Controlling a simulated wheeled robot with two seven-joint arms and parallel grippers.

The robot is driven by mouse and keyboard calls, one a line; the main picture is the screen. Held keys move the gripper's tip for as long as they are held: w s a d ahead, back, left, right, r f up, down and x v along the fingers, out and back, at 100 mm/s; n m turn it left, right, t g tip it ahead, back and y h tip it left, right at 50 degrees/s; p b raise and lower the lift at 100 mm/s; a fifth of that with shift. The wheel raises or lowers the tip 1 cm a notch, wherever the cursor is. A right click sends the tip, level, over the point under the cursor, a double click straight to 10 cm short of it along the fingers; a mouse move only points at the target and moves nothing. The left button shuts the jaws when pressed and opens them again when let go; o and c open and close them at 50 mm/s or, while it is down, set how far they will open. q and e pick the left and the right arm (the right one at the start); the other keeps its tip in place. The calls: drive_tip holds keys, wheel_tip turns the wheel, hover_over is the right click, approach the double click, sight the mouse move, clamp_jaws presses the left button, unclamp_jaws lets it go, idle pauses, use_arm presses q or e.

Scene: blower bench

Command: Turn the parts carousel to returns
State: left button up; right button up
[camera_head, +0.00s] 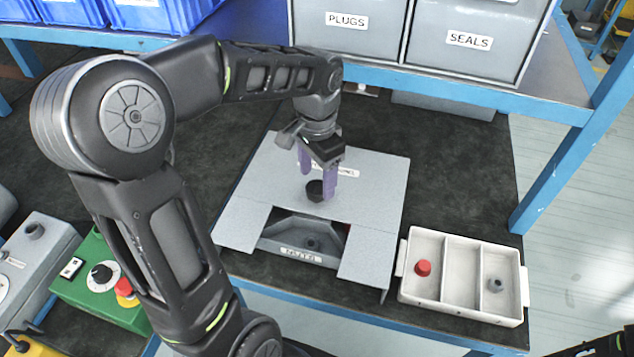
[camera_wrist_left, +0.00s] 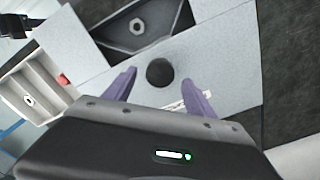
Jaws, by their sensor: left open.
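The parts carousel is a grey cover box (camera_head: 377,187) on the dark bench, with a cut-out at its front. Through the cut-out a dark compartment (camera_head: 290,228) shows, labelled NUTS, with a nut in it. The nut (camera_wrist_left: 137,25) also shows in the left wrist view. A black knob (camera_head: 315,190) stands on top of the cover. My left gripper (camera_head: 318,183) has purple fingers, is open, and points down with its fingers either side of the knob. In the left wrist view the knob (camera_wrist_left: 160,72) sits between the fingertips, with gaps on both sides. A label behind the fingers is partly hidden.
A white three-part tray (camera_head: 462,277) to the right holds a red cap (camera_head: 423,267) and a grey nut-like part (camera_head: 495,285). A green control box (camera_head: 100,280) is at the left. Grey bins marked PLUGS and SEALS (camera_head: 465,40) stand on a shelf behind.

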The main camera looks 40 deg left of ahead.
sight(317, 202)
use_arm(q)
drive_tip(key=shift+f, duration=1.45)
drive_tip(key=shift+c, duration=0.5)
clamp_jaws()
